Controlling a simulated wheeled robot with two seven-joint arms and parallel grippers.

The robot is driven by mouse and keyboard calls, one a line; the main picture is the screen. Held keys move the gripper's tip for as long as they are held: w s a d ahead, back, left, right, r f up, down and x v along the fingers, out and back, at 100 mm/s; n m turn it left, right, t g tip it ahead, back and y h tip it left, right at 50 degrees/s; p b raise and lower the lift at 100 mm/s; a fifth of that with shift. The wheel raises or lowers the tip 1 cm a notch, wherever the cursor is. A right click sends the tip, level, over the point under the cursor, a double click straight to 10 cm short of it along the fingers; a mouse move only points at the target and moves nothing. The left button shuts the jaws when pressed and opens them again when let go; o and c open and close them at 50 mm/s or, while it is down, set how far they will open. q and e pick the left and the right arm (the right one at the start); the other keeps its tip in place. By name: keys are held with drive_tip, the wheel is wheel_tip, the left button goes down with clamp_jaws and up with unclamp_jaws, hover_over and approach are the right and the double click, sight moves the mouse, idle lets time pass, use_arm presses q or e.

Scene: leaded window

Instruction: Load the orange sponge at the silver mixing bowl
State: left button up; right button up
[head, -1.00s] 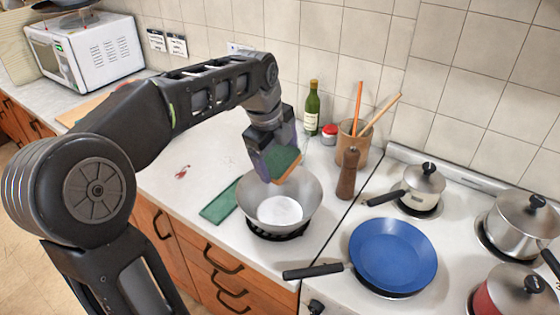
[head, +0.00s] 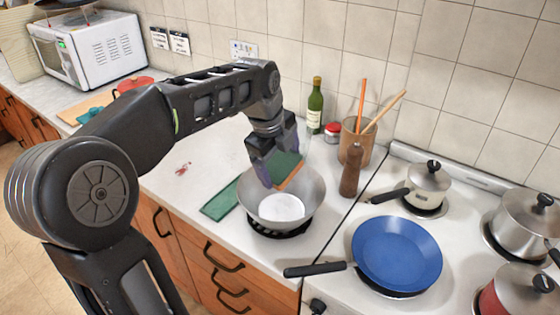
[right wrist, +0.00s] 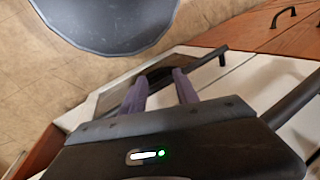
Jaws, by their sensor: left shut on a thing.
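The orange sponge (head: 291,178) has a green scouring face and is tilted between the fingers of my left gripper (head: 275,168). The gripper is shut on it and points down over the silver mixing bowl (head: 310,204). The sponge's lower edge shows against the bowl's inner back wall; I cannot tell whether they touch. The bowl stands upright near the counter's front, its pale bottom visible and otherwise empty. My right gripper (right wrist: 160,78) shows only in the right wrist view, with its fingers apart and nothing seen between them.
A green flat piece (head: 220,200) lies left of the bowl. A wooden pepper mill (head: 351,171), a utensil crock (head: 362,143) and a green bottle (head: 315,106) stand behind and right. A blue pan (head: 397,253) sits on the stove. The counter left of the bowl is mostly clear.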

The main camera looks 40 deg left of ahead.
sight(280, 177)
use_arm(q)
drive_tip(key=shift+f+b, duration=3.9)
drive_tip(key=shift+f, duration=1.55)
wheel_tip(280, 177, up, 7)
drive_tip(key=p, duration=0.5)
drive_tip(key=shift+f, duration=0.15)
drive_tip(key=shift+r+p, duration=2.2)
drive_tip(key=shift+r, duration=0.45)
wheel_tip(280, 177, up, 4)
drive_tip(key=p, duration=0.3)
